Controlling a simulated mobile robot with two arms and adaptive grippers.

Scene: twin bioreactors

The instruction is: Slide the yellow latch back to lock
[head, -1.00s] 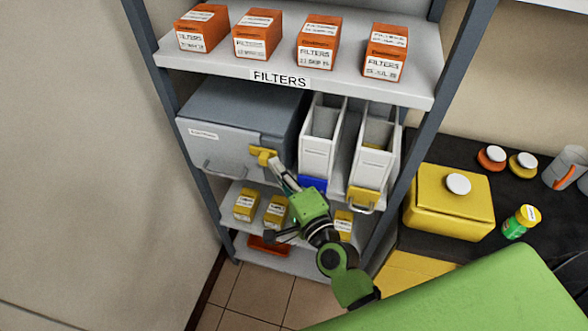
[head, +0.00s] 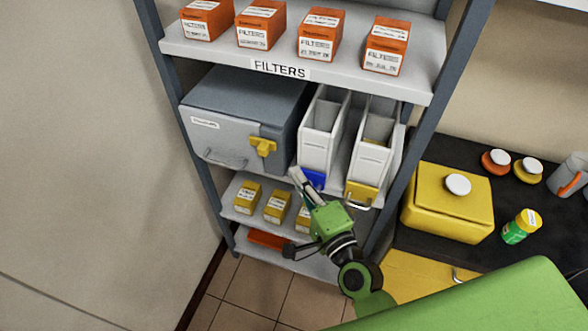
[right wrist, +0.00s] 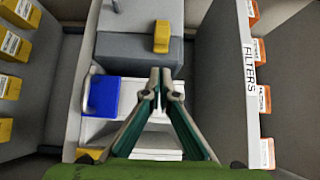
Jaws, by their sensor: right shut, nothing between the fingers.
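The yellow latch (head: 262,146) sits on the front of a grey box (head: 225,138) on the middle shelf, at the box's right end. In the right wrist view the latch (right wrist: 162,37) stands out from the grey box near the top. My right gripper (head: 295,171) is shut and empty. It is in front of the shelf, to the right of and below the latch, apart from it. In the right wrist view its fingertips (right wrist: 160,72) meet in front of the white bins. My left gripper is not in view.
Two white bins (head: 318,150) stand right of the grey box, one with a blue front (head: 313,180), one with a yellow front (head: 361,194). Orange filter boxes (head: 316,34) stand above, and yellow boxes (head: 278,205) below. A shelf post (head: 425,120) is at right.

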